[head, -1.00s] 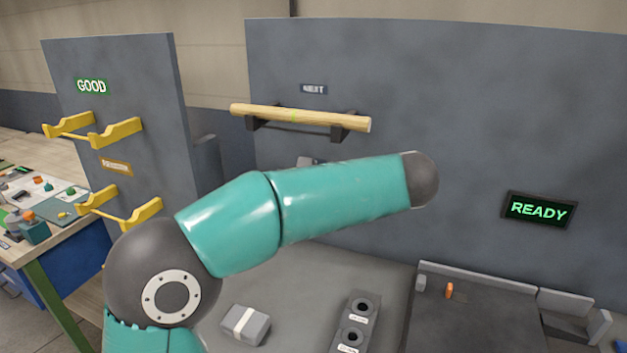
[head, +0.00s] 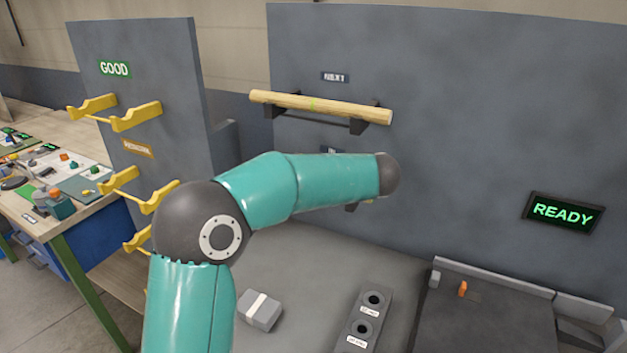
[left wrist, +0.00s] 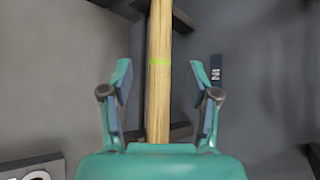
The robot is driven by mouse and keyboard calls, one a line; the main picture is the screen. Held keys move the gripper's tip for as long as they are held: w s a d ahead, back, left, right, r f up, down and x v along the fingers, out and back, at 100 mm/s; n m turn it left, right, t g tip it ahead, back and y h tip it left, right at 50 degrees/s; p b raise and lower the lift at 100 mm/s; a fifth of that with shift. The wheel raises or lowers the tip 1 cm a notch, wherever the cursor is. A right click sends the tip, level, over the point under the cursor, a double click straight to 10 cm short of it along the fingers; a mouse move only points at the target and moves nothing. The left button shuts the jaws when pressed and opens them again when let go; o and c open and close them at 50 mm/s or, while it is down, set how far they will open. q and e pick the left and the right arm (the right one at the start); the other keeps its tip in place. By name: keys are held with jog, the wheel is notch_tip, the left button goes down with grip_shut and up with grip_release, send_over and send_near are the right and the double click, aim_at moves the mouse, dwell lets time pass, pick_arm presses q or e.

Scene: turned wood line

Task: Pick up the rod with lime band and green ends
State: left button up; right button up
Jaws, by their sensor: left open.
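The pale wooden rod (head: 340,108) with a lime band at its middle lies level on the dark two-armed rack (head: 372,117) under the NEXT sign. Its near end looks plain wood in the head view; I cannot make out green ends. In the left wrist view the rod (left wrist: 158,100) runs lengthwise up the picture, with its lime band level with the fingertips. My left gripper (left wrist: 160,72) is open, one finger on each side of the rod, with gaps on both sides. In the head view my left arm shows, but its gripper is hidden. My right gripper is not in view.
A second rack, mostly hidden behind my arm, sits below the rod. Yellow racks (head: 137,117) stand out from the GOOD panel at left. Below are a grey block (head: 261,311), a two-hole block (head: 366,315) and a dark fixture (head: 480,320). A READY display (head: 563,212) is at right.

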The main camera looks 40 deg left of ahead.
pick_arm(q)
jog(key=p+x, duration=0.1)
jog(key=x, duration=0.3)
jog(key=shift+w+d+f+p, duration=0.15)
jog(key=shift+w+p, duration=0.1)
jog(key=shift+p, duration=0.15)
jog(key=shift+w+a+f, duration=0.1)
jog(key=shift+a+f, duration=0.2)
jog(key=shift+a, duration=0.15)
grip_shut()
